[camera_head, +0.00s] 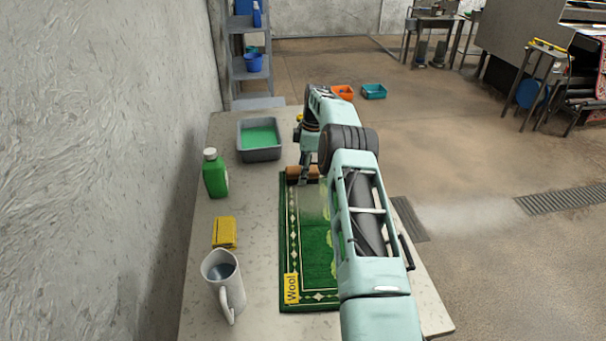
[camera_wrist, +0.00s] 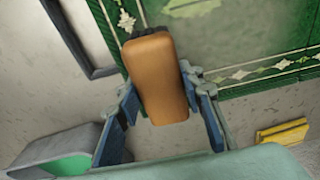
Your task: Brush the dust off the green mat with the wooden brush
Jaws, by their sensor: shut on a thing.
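The green mat (camera_head: 303,246) lies on the table, with a patterned cream border and a yellow label reading "Wool". A pale dusty patch shows on it, also seen in the wrist view on the mat (camera_wrist: 245,30). The wooden brush (camera_head: 304,172) is at the mat's far end, its back brown and its bristles dark. In the wrist view the brush (camera_wrist: 157,80) sits between the fingers of my gripper (camera_wrist: 160,110), which is shut on it. The bristle end is over the mat's border; whether it touches is unclear. My arm hides the mat's right side.
A grey tub (camera_head: 260,152) with green liquid stands left of the mat's far end.

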